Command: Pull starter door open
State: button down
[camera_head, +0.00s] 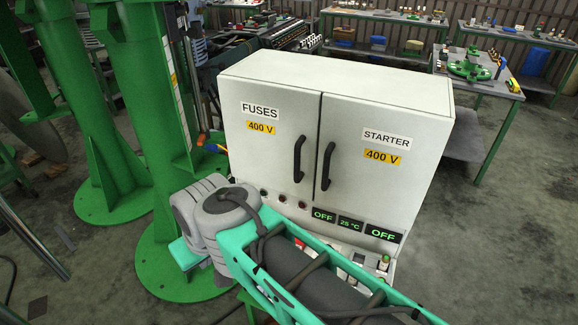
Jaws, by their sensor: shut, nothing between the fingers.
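The starter door (375,140) is the right-hand door of a white cabinet, with a "STARTER" label and a yellow "400 V" label. It looks closed, flush beside the left door. Its black curved handle (327,167) stands upright near the door's left edge, and nothing touches it. My teal and grey arm crosses the lower middle of the view, in front of the cabinet's lower part. My gripper cannot be made out, and the arm hides part of the cabinet's lower front.
The closed "FUSES" door (270,130) with its own black handle (299,159) is beside the starter door. Displays reading OFF (383,234) sit below the doors. Green columns (150,90) stand close on the left. Floor (500,240) is clear to the right. Workbenches (487,84) stand behind.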

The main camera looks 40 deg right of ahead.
aim_at(378, 161)
jog(key=u, duration=0.3)
jog(key=k, duration=0.4)
jog(key=u, duration=0.85)
jog(key=i, duration=1.05)
jog(key=z, duration=0.8)
